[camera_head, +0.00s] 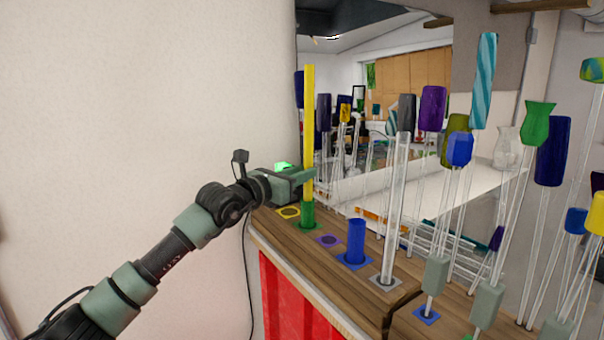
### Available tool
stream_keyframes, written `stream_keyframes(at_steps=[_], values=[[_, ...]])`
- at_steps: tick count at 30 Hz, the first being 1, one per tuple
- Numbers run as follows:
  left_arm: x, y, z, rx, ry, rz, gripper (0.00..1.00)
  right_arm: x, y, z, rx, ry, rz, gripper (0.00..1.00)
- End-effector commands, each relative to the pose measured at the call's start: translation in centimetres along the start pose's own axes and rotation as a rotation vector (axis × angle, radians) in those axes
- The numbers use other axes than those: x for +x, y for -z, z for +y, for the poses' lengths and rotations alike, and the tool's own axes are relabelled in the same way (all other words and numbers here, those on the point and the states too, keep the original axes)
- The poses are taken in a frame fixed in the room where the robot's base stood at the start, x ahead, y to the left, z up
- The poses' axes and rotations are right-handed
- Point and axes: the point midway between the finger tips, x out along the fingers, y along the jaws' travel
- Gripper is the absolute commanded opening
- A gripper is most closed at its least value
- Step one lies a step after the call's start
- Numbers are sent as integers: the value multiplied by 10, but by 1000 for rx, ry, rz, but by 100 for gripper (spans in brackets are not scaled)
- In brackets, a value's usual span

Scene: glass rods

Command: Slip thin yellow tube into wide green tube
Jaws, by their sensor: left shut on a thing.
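The thin yellow tube (308,115) stands upright, with my left gripper (305,174) shut on its lower part. Its lower end meets the top of the short, wide green tube (307,215). I cannot tell how far inside it the end sits. The green tube stands upright on a green square on the wooden bench top. My left arm reaches in from the lower left. My right gripper is not in view.
A yellow square (289,212) and a purple square (328,240) on the bench are empty. A short blue tube (356,243) stands to the right. Several tall glass rods with coloured heads crowd the right side. A plain wall fills the left.

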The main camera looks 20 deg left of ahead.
Motion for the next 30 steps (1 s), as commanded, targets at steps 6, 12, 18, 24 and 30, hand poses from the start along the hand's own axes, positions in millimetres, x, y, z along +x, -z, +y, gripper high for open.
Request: stream_keyframes(at_steps=[6,12,18,24,30], values=[[0,22,-1,-1,1,0,0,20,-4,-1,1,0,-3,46],[0,35,-1,-2,1,0,0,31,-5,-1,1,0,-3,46],[0,42,0,-1,1,-1,0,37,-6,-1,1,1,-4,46],[0,43,0,0,1,0,0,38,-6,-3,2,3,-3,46],[0,43,0,0,1,0,23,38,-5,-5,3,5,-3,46]])
